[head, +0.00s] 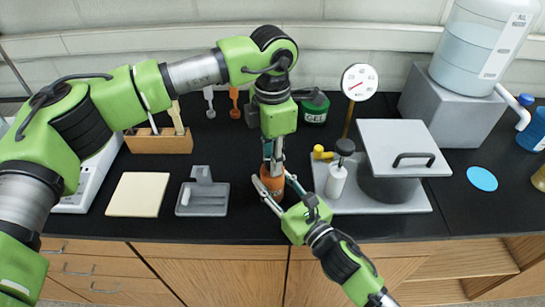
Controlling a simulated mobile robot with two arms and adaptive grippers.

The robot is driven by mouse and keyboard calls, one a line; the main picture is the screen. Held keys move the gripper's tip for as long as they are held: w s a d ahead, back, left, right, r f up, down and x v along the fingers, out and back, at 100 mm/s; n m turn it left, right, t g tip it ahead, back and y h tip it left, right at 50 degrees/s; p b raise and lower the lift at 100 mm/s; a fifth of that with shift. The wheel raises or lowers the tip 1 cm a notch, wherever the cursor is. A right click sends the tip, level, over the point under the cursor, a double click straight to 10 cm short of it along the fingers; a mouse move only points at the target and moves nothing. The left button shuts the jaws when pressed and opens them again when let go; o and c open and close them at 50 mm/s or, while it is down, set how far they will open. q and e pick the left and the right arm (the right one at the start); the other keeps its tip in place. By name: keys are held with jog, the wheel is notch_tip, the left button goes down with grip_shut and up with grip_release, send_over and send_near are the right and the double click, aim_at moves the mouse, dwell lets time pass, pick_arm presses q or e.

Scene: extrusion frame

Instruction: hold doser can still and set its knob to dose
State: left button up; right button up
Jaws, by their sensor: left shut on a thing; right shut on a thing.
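The orange-brown doser can (272,184) stands on the black bench top near its front edge. My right gripper (271,190) comes in from the lower right and is shut on the can's body, with a finger on each side. My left gripper (272,168) points straight down over the can and is shut at its top, on the knob. The knob is hidden by the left fingers, so I cannot see its setting.
Left of the can are a grey tray (204,208), a cream pad (138,195) and a wooden holder (158,142). To the right, a grey plate (400,205) bears a white pump bottle (336,182) and a lidded pot. A green tin (314,113) and a gauge (359,82) stand behind.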

pick_arm(q)
jog(key=m, duration=0.6)
jog(key=shift+a, duration=0.1)
jog(key=m, duration=0.6)
jog(key=shift+w+m, duration=0.1)
jog(key=shift+m, duration=0.3)
jog(key=m, duration=1.2)
jog(key=o, duration=1.1)
